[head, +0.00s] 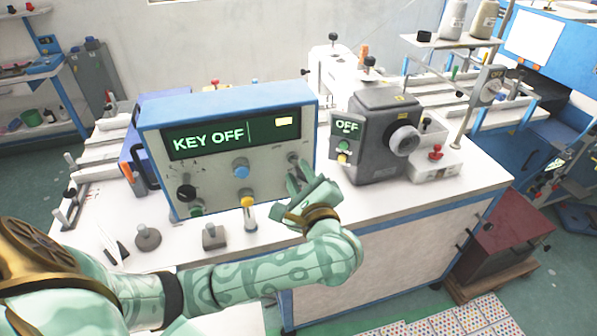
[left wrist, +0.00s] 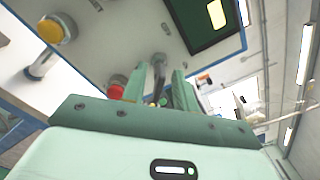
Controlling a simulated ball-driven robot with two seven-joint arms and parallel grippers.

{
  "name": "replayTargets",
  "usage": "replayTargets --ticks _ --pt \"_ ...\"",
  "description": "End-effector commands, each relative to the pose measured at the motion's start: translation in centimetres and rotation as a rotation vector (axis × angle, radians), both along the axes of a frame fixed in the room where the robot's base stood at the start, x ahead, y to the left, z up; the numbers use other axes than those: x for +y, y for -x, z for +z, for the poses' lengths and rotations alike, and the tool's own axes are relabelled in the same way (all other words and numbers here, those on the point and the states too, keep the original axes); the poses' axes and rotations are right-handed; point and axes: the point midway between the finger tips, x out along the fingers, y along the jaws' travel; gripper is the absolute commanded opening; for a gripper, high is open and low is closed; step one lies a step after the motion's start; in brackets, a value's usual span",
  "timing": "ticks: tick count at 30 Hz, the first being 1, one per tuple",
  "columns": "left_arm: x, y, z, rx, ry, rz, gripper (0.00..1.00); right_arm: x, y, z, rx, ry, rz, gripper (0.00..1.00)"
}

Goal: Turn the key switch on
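The blue-framed control panel (head: 225,180) stands on the white workbench, its display (head: 225,134) reading "KEY OFF". A small knob-like part (head: 293,158), perhaps the key switch, shows at the panel's lower right, partly hidden by my left gripper. My left gripper (head: 299,180) is close in front of that corner, pointing at the panel. In the left wrist view, its two fingers (left wrist: 160,82) stand apart, with a grey metal stem (left wrist: 160,66) in line with the gap. I cannot tell whether they touch it. A red button (left wrist: 116,91) is beside the fingers. My right gripper is out of view.
The panel has a black knob (head: 186,192), a blue knob (head: 241,168) and a yellow-topped post (head: 248,210) in front. A grey machine marked "OFF" (head: 375,150) stands right of my gripper. Small metal parts (head: 147,236) stand on the bench's front left.

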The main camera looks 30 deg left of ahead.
Motion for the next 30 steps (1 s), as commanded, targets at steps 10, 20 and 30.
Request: replayTargets --ticks 10,20,30 --pt "0.62 -0.5 -0.04 0.0 0.001 0.001 0.29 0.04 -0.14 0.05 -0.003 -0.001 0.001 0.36" --pt "0.6 -0.48 -0.06 0.002 -0.001 0.001 0.0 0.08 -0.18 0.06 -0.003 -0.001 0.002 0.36" --pt "0.54 -0.5 -0.04 0.073 -0.059 0.001 0.0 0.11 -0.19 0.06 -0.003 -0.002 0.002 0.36"
